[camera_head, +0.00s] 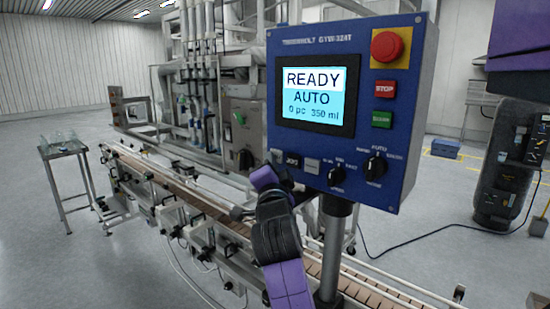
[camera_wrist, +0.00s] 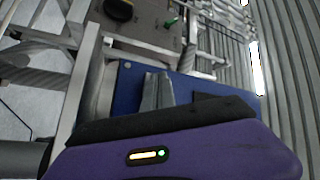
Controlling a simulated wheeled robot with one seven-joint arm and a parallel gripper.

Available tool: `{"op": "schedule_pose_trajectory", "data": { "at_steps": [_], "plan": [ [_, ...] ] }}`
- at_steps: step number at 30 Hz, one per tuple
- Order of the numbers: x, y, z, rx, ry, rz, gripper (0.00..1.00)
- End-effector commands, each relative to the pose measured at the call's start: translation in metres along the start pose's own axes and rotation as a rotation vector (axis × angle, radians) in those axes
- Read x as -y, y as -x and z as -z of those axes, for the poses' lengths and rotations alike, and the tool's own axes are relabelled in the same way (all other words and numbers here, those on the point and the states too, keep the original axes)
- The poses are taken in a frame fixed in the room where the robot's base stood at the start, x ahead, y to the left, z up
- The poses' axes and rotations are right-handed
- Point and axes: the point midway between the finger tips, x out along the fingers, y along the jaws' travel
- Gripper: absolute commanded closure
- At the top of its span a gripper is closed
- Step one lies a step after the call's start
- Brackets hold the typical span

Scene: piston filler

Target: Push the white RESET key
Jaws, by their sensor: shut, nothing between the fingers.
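The blue control panel (camera_head: 340,110) stands in front of me with a lit screen reading READY, AUTO, 0 pc 350 ml. The lettering on the pale keys is too small to tell which is RESET. My gripper (camera_wrist: 157,78) is shut and empty, its grey fingers in front of the blue panel in the wrist view. In the head view its purple body is just below the left pale key; fingertip contact cannot be told.
The panel also bears a red mushroom button (camera_head: 387,46), a red STOP key (camera_head: 385,89), a green key (camera_head: 382,119) and two black rotary knobs (camera_head: 376,167). A post (camera_head: 332,250) holds it up. The conveyor (camera_head: 190,185) runs behind my arm.

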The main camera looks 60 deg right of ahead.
Motion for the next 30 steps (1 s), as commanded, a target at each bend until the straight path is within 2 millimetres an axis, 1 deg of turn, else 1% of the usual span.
{"op": "schedule_pose_trajectory", "data": {
  "at_steps": [14,24,30],
  "plan": [
    [-0.001,-0.001,0.001,-0.001,0.000,-0.001,1.00],
    [0.004,0.009,-0.007,0.000,-0.001,0.000,1.00],
    [0.007,0.011,-0.007,-0.001,-0.001,-0.001,1.00]
  ]
}}
